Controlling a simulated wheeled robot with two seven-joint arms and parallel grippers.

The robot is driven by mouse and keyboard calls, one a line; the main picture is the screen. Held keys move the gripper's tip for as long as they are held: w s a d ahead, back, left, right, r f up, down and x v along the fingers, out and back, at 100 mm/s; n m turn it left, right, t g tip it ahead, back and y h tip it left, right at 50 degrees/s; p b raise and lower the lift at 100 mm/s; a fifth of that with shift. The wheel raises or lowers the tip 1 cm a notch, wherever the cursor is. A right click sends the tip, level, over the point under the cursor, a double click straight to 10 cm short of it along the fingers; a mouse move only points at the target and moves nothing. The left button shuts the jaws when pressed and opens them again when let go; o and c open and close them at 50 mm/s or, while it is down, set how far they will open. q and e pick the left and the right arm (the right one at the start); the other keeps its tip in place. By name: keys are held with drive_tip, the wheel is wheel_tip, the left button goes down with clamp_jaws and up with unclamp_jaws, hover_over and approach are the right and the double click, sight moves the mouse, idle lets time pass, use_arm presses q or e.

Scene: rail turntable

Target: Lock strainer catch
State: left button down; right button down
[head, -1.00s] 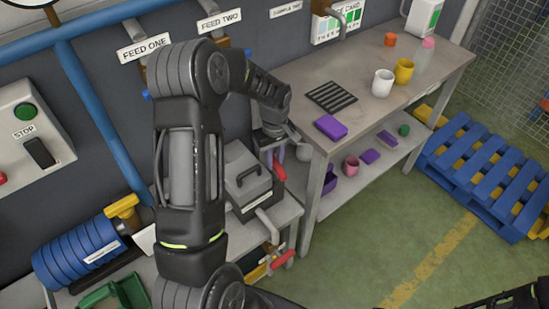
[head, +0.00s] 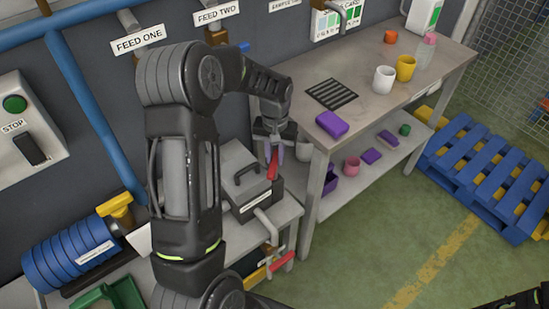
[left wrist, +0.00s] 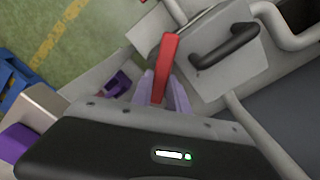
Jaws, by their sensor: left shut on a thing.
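The strainer is a grey box (head: 240,163) with a black lid handle (head: 252,172), on the low bench at the centre of the head view. Its lid looks down. The red catch lever (head: 271,166) stands at the box's right side. My left gripper (head: 275,153) is shut on this lever from above. In the left wrist view the red lever (left wrist: 168,60) sits between the purple fingers of the left gripper (left wrist: 164,90), beside the grey lid (left wrist: 212,72). The latch's lower end is hidden by the fingers.
A grey pipe (head: 268,225) and a red-handled valve (head: 281,262) are in front of the strainer. A workbench (head: 365,85) with cups and a purple block (head: 332,124) stands close to the gripper's right. Blue pallets (head: 485,175) lie on the floor; the green floor before them is clear.

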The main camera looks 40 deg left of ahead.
use_arm(q)
drive_tip(key=m+b, duration=0.1)
drive_tip(key=m, duration=0.2)
drive_tip(key=shift+w+d+m, duration=0.1)
drive_tip(key=shift+m, duration=0.3)
drive_tip(key=m, duration=0.4)
drive_tip(key=shift+d+b, duration=0.1)
drive_tip(key=shift+b, duration=0.25)
drive_tip(key=c, duration=1.3)
unclamp_jaws()
wheel_tip(320, 180, up, 8)
drive_tip(key=shift+f+b, duration=0.1)
drive_tip(key=shift+b, duration=0.3)
